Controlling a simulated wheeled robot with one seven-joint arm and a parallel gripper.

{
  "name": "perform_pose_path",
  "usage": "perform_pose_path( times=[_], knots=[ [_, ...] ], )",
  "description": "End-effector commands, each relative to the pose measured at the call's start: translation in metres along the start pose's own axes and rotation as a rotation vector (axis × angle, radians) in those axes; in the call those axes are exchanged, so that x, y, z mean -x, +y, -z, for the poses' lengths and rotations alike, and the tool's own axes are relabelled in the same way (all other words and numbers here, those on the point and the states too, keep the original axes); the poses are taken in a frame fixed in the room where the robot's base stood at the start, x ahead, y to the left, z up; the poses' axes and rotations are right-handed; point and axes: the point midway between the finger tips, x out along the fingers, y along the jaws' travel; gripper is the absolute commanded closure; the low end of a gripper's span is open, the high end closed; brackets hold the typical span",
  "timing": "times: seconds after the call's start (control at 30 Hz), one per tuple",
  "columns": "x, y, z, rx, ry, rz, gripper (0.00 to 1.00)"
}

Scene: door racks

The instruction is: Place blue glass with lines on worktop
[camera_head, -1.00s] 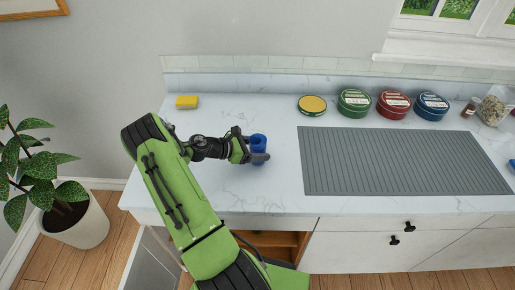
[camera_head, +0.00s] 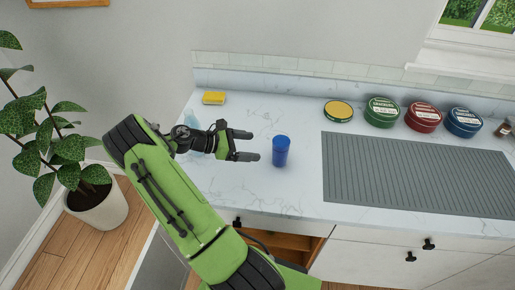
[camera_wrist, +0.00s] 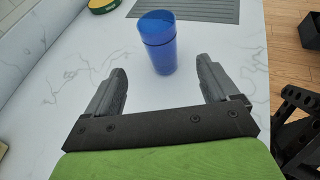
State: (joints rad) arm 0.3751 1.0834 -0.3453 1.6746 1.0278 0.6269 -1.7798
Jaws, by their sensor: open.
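The blue glass (camera_head: 281,151) stands upright on the white marbled worktop (camera_head: 240,185), left of the grey ribbed mat. My gripper (camera_head: 246,145) is open and empty, just left of the glass, with its fingers pointing towards it. In the wrist view the blue glass (camera_wrist: 157,42) stands ahead of and between the two open fingertips of my gripper (camera_wrist: 162,75), apart from both. Its lines are too faint to make out clearly.
A grey ribbed mat (camera_head: 415,172) lies to the right. A yellow-lidded tin (camera_head: 338,111) and green (camera_head: 381,112), red (camera_head: 423,118) and blue (camera_head: 463,123) tins stand behind it. A yellow sponge (camera_head: 213,98) lies at the back left. The worktop around the glass is clear.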

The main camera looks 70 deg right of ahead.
Motion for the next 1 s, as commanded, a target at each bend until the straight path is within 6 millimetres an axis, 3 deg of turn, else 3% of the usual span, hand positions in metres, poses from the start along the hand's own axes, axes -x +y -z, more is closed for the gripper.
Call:
perform_pose_path(
  times=[0.23,0.33,0.47,0.57,0.67,0.8,0.9,1.0],
  knots=[
    [0.003,0.000,0.000,-0.003,0.003,0.000,0.12],
    [0.017,-0.001,-0.003,-0.054,0.064,-0.015,0.12],
    [0.068,-0.011,-0.010,-0.232,0.288,-0.052,0.12],
    [0.119,-0.031,-0.017,-0.376,0.509,-0.065,0.12],
    [0.172,-0.062,-0.028,-0.498,0.743,-0.055,0.12],
    [0.235,-0.128,-0.050,-0.612,1.063,-0.003,0.12],
    [0.266,-0.185,-0.066,-0.650,1.268,0.056,0.12],
    [0.280,-0.244,-0.079,-0.658,1.436,0.124,0.12]
  ],
)
